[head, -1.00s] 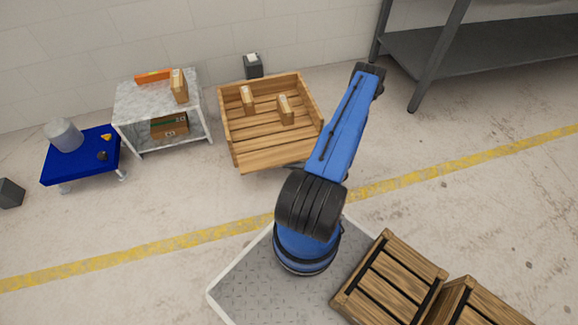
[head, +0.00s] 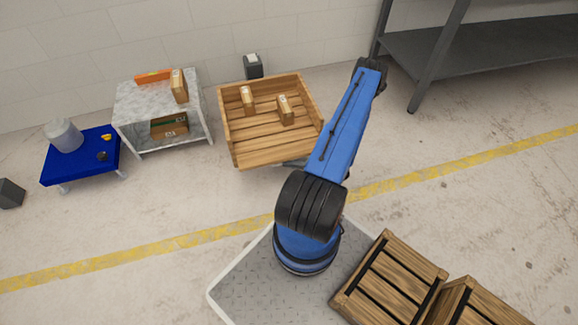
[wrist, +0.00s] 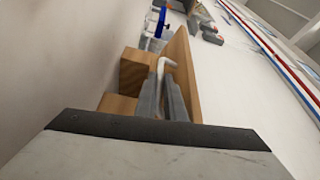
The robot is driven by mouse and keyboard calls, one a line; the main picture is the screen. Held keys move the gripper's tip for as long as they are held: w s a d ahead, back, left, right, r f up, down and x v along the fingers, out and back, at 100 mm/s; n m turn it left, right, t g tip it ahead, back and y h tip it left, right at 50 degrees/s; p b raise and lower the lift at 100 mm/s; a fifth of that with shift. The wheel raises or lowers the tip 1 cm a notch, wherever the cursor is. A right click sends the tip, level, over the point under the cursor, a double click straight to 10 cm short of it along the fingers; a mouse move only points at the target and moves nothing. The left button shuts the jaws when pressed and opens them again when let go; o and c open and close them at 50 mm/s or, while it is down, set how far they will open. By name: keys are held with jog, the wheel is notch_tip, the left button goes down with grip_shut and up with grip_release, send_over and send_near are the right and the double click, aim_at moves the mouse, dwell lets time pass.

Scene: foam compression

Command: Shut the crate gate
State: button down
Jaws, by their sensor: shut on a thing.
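The wooden crate (head: 310,93) stands near the wall in the head view, with two small cartons (head: 247,98) (head: 285,109) inside. Its gate (head: 275,155) is the front panel, tilted outward at the near side. In the wrist view, a wooden panel (wrist: 182,55), seemingly the gate, shows almost edge-on. A pale bent handle (wrist: 163,66) stands beside it. My gripper (wrist: 162,90) is shut on this handle. In the head view my blue arm hides part of the crate's right side, and only a sliver of my gripper (head: 295,163) shows beneath the gate's edge.
A marble-topped shelf table (head: 145,95) with a carton stands left of the crate. A blue cart (head: 85,165) with a grey bucket is farther left. A grey metal rack (head: 480,50) is at right. Wooden crates (head: 395,275) lie near my base. The floor before the crate is clear.

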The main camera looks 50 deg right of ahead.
aim_at(288, 154)
notch_tip(288, 154, up, 4)
jog(key=m, duration=0.1)
jog(key=m+g, duration=0.1)
jog(key=m, duration=0.1)
jog(key=shift+w+d+r+h, duration=0.1)
jog(key=shift+w+d+h, duration=0.05)
jog(key=shift+h, duration=0.25)
jog(key=r+m, duration=0.1)
jog(key=w+r+m+g, duration=0.1)
jog(key=r+m, duration=0.1)
jog(key=shift+w+d+g, duration=0.15)
jog(key=shift+d+g, duration=0.25)
jog(key=w+r+m, duration=0.1)
jog(key=w+d+r+m+g, duration=0.1)
jog(key=m, duration=0.1)
jog(key=shift+d+r+g, duration=0.15)
jog(key=shift+g, duration=0.15)
jog(key=shift+w+d+r+m, duration=0.15)
jog(key=shift+w+d+r, duration=0.15)
jog(key=shift+w, duration=0.2)
jog(key=shift+w+d+r+m, duration=0.15)
jog(key=shift+w+d+r, duration=0.15)
jog(key=shift+w, duration=0.2)
jog(key=shift+w+d+r, duration=0.15)
jog(key=shift+w, duration=0.05)
jog(key=c, duration=2.1)
grip_release()
